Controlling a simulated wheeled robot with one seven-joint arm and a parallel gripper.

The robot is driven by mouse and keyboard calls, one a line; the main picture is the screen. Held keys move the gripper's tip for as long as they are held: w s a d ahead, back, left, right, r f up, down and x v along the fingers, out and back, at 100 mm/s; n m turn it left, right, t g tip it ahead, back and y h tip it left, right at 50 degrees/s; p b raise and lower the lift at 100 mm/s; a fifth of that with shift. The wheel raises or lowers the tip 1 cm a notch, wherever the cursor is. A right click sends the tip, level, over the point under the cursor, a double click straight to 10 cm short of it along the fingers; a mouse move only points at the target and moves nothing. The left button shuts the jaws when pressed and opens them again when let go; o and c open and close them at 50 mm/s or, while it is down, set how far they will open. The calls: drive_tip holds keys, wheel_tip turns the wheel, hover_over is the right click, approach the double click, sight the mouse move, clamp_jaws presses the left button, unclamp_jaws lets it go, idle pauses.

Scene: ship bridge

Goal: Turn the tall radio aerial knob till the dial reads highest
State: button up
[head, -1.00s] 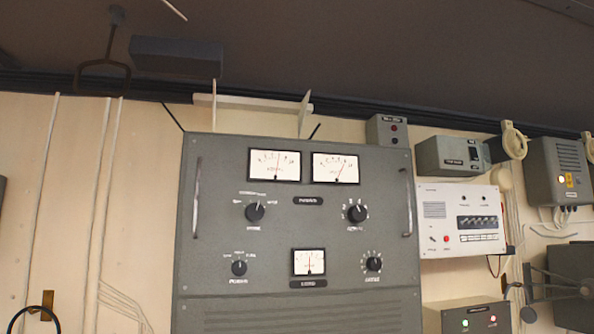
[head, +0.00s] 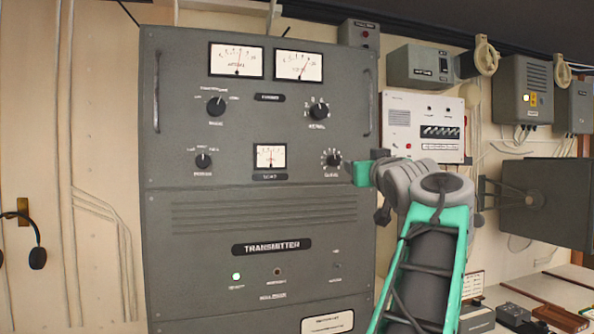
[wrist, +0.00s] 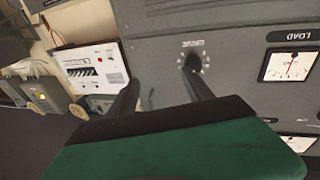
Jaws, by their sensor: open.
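The tall grey radio transmitter (head: 255,205) fills the middle of the head view. Its upper right knob (head: 319,111) has a label that looks like "aerial", too blurred to be sure. Above are two white dials, the left (head: 236,60) with its needle near upright and the right (head: 298,66) with its needle leaning right. A smaller dial (head: 270,156), marked LOAD in the wrist view (wrist: 287,65), has a near-upright needle. The lower right knob (head: 331,158) shows in the wrist view (wrist: 192,62) by one fingertip. My gripper (wrist: 162,80) is open and empty beside it.
Two more knobs, upper (head: 216,106) and lower (head: 203,161), are on the panel's left. A vertical handle (head: 367,103) stands by its right edge. A white unit (head: 425,124) and grey boxes are on the wall to the right. A headset (head: 37,257) hangs at left.

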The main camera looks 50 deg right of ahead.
sight(321, 114)
drive_tip(key=w+a+r+n+t+y, duration=0.2)
drive_tip(key=w+a+r+t, duration=0.1)
drive_tip(key=a+r+t, duration=0.45)
drive_tip(key=shift+g, duration=0.75)
drive_tip(key=p+x, duration=0.2)
drive_tip(key=x, duration=0.1)
drive_tip(key=r+p+x, duration=0.1)
drive_tip(key=p+x, duration=0.1)
drive_tip(key=x, duration=0.2)
drive_tip(key=shift+a+r, duration=0.1)
drive_tip(key=shift+r, duration=0.2)
drive_tip(key=shift+w, duration=0.35)
clamp_jaws()
